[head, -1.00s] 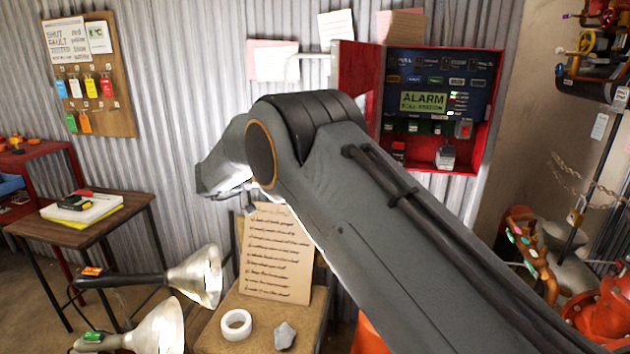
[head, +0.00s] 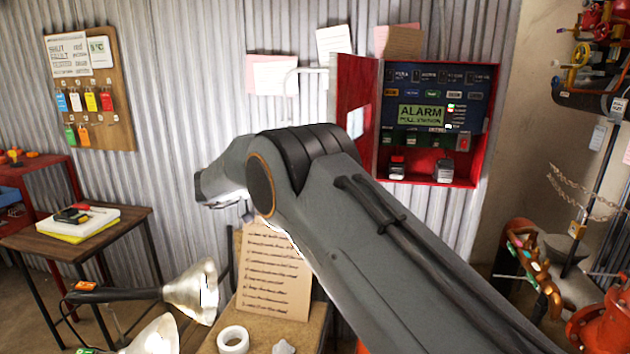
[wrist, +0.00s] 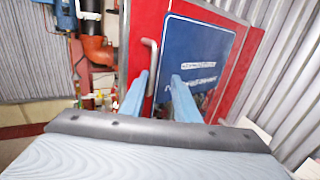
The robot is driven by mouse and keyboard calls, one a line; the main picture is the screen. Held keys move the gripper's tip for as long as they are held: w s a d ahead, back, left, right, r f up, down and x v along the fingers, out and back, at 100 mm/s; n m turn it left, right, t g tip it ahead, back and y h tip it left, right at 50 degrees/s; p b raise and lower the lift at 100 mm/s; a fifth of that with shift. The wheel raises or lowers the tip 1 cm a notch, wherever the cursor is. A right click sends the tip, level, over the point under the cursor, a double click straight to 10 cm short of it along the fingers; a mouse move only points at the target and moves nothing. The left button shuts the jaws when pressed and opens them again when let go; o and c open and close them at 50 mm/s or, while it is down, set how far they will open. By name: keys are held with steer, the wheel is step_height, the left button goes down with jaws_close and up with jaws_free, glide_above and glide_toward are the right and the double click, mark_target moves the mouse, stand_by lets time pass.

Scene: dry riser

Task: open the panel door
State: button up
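The red alarm panel (head: 484,140) is on the corrugated wall in the head view, with its interior exposed. Its red panel door (head: 350,95) stands swung out at the left side of the box. A pale bar handle (head: 300,72) sticks out left of the door. In the wrist view the door (wrist: 145,22) shows a blue sign (wrist: 200,50) and the metal handle (wrist: 150,62). My gripper (wrist: 160,88) is open in front of this face, its two light-blue fingers apart. The handle's lower end shows near the left finger; contact cannot be told. My arm hides the gripper in the head view.
A board (head: 262,272) with a written sheet, a tape roll (head: 233,340) and lamps (head: 192,290) stand below my arm. A small table (head: 130,222) is at left. Pipes and red valves (head: 600,320) crowd the right side.

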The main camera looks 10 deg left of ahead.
steer(key=shift+s+a+f, duration=0.1)
steer(key=shift+s+a, duration=0.1)
steer(key=shift+a, duration=0.05)
stand_by(0.3)
